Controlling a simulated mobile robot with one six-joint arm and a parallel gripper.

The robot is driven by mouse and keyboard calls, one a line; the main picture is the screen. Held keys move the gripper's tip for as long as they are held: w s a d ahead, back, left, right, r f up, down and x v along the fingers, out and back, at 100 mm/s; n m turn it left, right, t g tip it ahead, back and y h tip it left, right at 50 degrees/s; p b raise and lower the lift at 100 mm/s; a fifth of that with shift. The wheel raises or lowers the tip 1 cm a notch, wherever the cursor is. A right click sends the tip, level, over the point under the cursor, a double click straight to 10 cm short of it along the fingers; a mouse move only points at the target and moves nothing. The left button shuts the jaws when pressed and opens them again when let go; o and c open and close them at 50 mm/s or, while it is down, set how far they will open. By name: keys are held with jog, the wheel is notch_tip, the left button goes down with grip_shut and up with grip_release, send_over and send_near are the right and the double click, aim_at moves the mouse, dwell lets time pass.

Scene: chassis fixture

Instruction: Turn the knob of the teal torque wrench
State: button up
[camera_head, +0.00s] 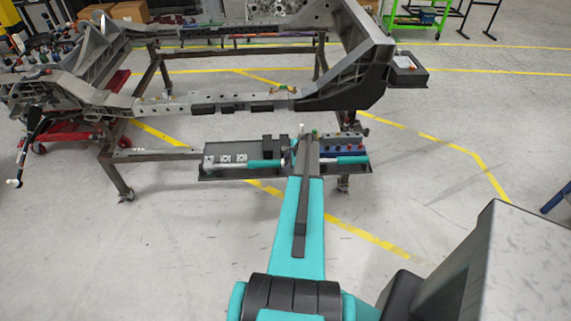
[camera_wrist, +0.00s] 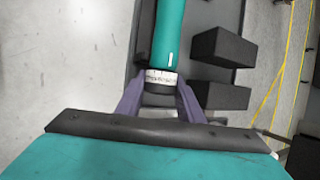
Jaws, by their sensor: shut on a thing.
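The teal torque wrench (camera_wrist: 167,35) runs from the top of the wrist view down to a white ring with scale marks (camera_wrist: 160,76). Just below the ring is its dark knob (camera_wrist: 160,89). The two purple fingers of my gripper (camera_wrist: 160,94) stand on either side of the knob and are shut on it. The lower end of the knob is hidden behind the gripper's dark edge. In the head view, teal handle parts (camera_head: 265,163) lie on the dark tray (camera_head: 240,175), left and right of my arm, which hides the middle and my gripper.
Dark blocks (camera_wrist: 222,46) stand on the tray right of the wrench. Blue and red parts (camera_head: 340,152) lie at the tray's right end. A large grey chassis frame (camera_head: 230,103) on a metal stand is behind the tray. The floor in front is clear.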

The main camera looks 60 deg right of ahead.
jog(key=o, duration=1.1)
jog(key=shift+c, duration=0.2)
jog(key=shift+s+r, duration=0.1)
jog(key=b+v, duration=0.4)
jog(key=v, duration=0.9)
jog(key=shift+s+r, duration=0.15)
jog(key=shift+r, duration=0.1)
